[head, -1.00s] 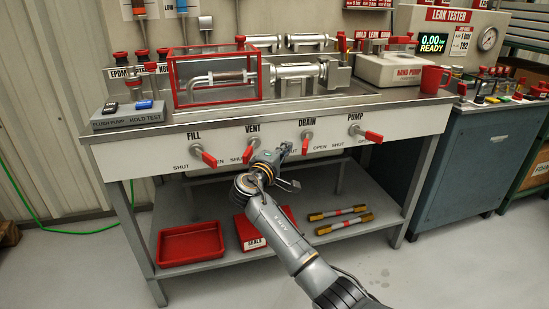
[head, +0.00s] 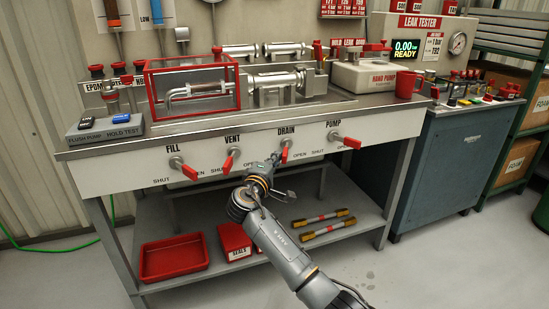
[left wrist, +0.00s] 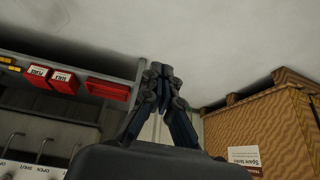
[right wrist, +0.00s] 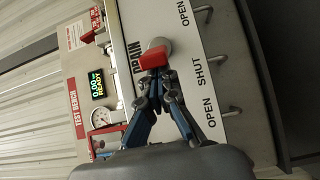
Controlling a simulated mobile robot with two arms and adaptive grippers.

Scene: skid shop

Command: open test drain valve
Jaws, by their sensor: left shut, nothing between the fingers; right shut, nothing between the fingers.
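The drain valve, with a red lever handle (head: 285,154), sits under the DRAIN label on the bench's white front panel. Its lever hangs roughly downward. My right gripper (head: 275,160) is just left of and below this lever in the head view. In the right wrist view, the shut fingertips (right wrist: 153,74) are right at the red drain handle (right wrist: 154,58) and overlap its lower edge; I cannot tell if they touch. Nothing is held. My left gripper (left wrist: 160,72) is shut and empty in the left wrist view, away from the valve.
The fill valve (head: 184,169), vent valve (head: 230,160) and pump valve (head: 347,141) share the panel. A red tray (head: 173,258) and yellow-ended rods (head: 322,228) lie on the lower shelf.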

